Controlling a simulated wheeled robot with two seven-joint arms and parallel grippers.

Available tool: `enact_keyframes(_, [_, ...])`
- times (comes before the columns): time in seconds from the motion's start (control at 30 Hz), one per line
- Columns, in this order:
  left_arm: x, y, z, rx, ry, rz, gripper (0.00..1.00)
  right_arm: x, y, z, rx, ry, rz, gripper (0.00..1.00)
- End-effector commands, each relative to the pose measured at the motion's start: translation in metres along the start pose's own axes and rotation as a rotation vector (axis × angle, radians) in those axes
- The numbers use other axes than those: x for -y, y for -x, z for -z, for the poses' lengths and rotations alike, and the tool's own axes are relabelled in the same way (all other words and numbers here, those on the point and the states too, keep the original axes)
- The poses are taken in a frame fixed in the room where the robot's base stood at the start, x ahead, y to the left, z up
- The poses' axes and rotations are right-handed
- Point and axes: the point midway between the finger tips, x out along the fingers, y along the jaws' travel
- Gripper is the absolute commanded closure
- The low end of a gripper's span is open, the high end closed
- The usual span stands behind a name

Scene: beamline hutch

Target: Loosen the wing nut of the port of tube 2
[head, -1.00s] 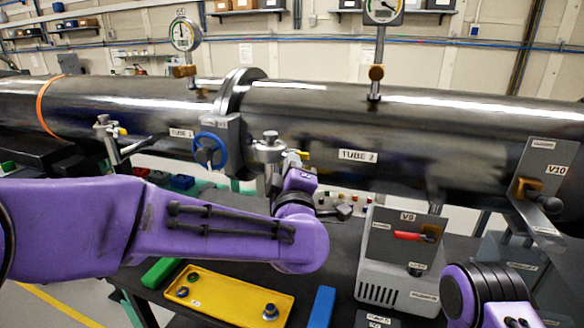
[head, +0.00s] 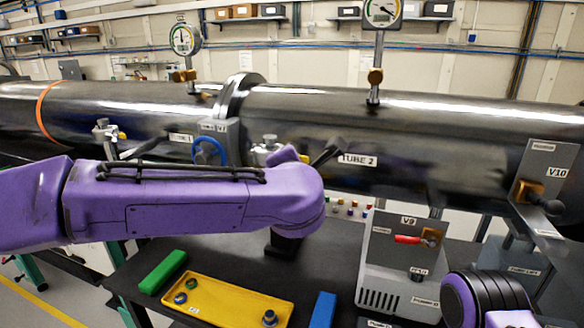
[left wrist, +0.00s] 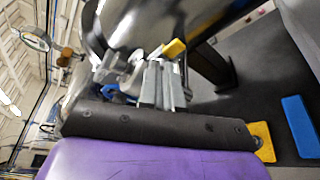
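The port of tube 2 (head: 266,150) is a metal fitting under the black tube labelled TUBE 2 (head: 430,140). In the head view my left arm covers its lower part, and its wing nut cannot be made out clearly. In the left wrist view the metal fitting (left wrist: 115,68) and a yellow part (left wrist: 173,47) show just beyond the grey fingers of my left gripper (left wrist: 164,84). The fingers look close to the fitting; contact, and whether they are apart, cannot be told. The left fingers are hidden in the head view. My right gripper is out of view; only part of that arm shows at bottom right.
A yellow tray (head: 225,302) with small round parts lies on the dark bench, between a green block (head: 163,271) and a blue block (head: 321,309). The pump box with V9 (head: 400,265) stands right. A blue handwheel (head: 208,150) sits left of the port.

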Motion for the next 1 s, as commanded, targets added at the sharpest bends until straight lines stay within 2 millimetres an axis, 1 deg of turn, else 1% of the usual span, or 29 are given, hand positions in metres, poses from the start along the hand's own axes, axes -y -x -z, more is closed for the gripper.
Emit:
enact_keyframes(0.6, [-0.007, -0.002, 0.004, 0.0, 0.538, 0.219, 1.0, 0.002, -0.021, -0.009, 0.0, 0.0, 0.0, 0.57])
enact_keyframes(0.8, [-0.009, -0.003, 0.005, 0.001, 0.685, 0.279, 1.0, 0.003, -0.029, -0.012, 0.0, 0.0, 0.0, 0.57])
enact_keyframes(1.0, [-0.011, -0.003, 0.005, 0.002, 0.794, 0.325, 1.0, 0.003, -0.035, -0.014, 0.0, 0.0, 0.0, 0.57])
